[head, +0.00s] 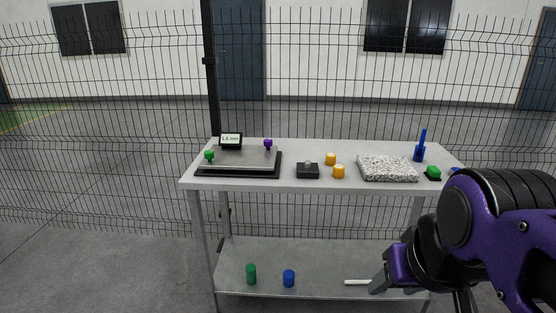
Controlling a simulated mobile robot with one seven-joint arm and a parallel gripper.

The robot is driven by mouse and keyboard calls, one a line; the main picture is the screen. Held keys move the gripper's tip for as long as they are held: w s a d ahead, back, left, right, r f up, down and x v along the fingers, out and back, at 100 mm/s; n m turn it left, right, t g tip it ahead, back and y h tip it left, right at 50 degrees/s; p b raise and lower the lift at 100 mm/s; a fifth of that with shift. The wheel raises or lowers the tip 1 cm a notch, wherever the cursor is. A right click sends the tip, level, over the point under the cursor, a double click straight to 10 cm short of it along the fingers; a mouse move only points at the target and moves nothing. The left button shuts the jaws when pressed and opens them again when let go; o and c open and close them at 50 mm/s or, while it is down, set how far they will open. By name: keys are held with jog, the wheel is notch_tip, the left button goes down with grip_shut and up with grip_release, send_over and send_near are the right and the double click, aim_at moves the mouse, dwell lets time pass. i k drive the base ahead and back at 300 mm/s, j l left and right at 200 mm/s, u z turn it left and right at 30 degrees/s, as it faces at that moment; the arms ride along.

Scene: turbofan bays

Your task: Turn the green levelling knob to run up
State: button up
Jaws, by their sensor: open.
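The green levelling knob (209,156) stands at the left front corner of a grey levelling plate (245,159) on a black base (240,174), at the left end of the bench. A small display (230,140) behind the plate appears to read 1.5 mm. A purple knob (268,144) stands at the plate's back right. My gripper (363,287) is at the lower right, in front of the bench, well away from the green knob. It is open, and its fingers are only partly visible.
The grey bench top (310,184) also holds a black block (307,171), orange cylinders (338,171), a speckled slab (387,168), a blue bottle (420,152) and a green item (433,172). A wire fence runs behind.

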aim_at(208, 154)
jog(key=i+j, duration=0.2)
jog(key=j, duration=0.15)
jog(key=i+j+z, duration=0.15)
jog(key=i+j, duration=0.25)
jog(key=j, duration=0.3)
jog(key=i+j+z, duration=0.15)
jog(key=j, duration=0.25)
jog(key=i+j, duration=0.25)
jog(key=j, duration=0.15)
jog(key=i+j+z, duration=0.15)
jog(key=j, duration=0.2)
jog(key=i+j+u, duration=0.15)
jog(key=j+u, duration=0.15)
jog(key=j, duration=0.2)
jog(key=i+z, duration=0.1)
jog(key=z, duration=0.3)
